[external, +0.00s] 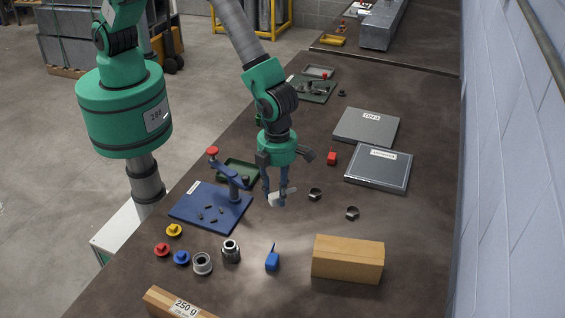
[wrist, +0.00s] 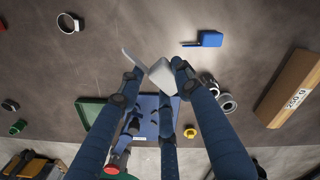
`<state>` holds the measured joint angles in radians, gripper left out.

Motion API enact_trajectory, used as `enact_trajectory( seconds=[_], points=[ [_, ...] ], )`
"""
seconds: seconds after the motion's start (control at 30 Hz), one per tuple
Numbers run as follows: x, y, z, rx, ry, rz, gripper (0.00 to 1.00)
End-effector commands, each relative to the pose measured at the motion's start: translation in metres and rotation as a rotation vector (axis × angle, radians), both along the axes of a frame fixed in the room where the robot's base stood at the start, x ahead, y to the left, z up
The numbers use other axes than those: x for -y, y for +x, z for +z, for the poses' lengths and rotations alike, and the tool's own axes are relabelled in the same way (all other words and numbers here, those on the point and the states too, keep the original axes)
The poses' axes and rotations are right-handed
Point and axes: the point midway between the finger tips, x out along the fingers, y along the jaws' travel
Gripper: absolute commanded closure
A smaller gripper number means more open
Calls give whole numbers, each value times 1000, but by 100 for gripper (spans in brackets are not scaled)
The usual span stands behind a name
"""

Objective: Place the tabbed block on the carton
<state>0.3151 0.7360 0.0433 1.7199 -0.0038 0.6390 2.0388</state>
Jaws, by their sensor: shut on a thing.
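My gripper (external: 277,188) is shut on a pale grey tabbed block (external: 276,199) and holds it above the table. In the wrist view the block (wrist: 162,75) sits between the fingertips (wrist: 156,68), with its thin tab pointing up and left. The fingers hide part of it. The brown carton (external: 347,262) stands on the table to the right and nearer the camera, apart from my gripper; its visible top looks bare. A blue tabbed block (external: 272,260) lies on the table left of the carton; it also shows in the wrist view (wrist: 210,39).
Two dark rings (external: 315,194) lie right of my gripper. A blue board with a post (external: 205,212) stands to the left. Metal cylinders (external: 231,251) and coloured knobs stand at the near left. A "250 g" bar (external: 178,303) lies at the near edge. Grey flat boxes (external: 366,128) lie behind.

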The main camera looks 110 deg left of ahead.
Motion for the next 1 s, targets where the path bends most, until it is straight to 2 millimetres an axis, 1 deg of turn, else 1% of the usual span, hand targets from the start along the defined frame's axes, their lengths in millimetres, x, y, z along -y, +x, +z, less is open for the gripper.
enact_trajectory(
  seconds=[0.03,0.17,0.5,0.63,0.83,1.0],
  points=[
    [6,1,2,1,-1,-7,93],
    [11,1,1,0,0,-15,93],
    [12,2,1,1,-1,-15,93],
    [13,5,1,1,0,-15,93],
    [18,21,-1,2,-1,-15,93],
    [25,43,-3,3,-1,-15,93]
  ],
)
